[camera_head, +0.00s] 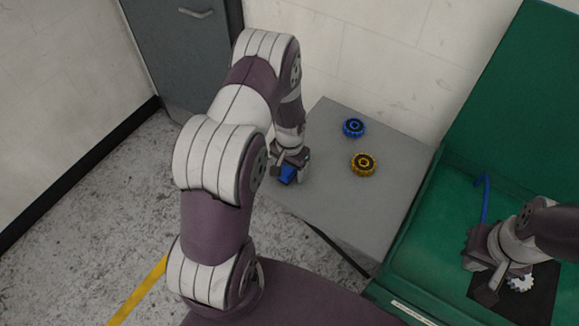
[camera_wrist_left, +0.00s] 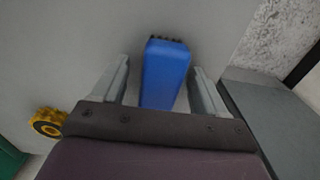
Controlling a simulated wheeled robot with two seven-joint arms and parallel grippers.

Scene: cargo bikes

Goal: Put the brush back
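The brush has a blue body (camera_wrist_left: 165,77) with dark bristles at its far end. In the head view a bit of its blue (camera_head: 287,174) shows at my left gripper (camera_head: 286,168), at the left edge of the grey table. In the left wrist view my left gripper (camera_wrist_left: 160,82) has its two fingers on either side of the brush, with a gap on both sides. It is open. My right gripper (camera_head: 490,282) is at the lower right, over a black mat beside a pale gear; its fingers are too dark and small to read.
The grey table (camera_head: 325,205) holds a blue knobbed wheel (camera_head: 354,127) and a yellow one (camera_head: 363,164), right of the left gripper. A green bench (camera_head: 420,262) with a black mat (camera_head: 541,289), a pale gear (camera_head: 521,283) and a blue hooked piece (camera_head: 485,198) stands right.

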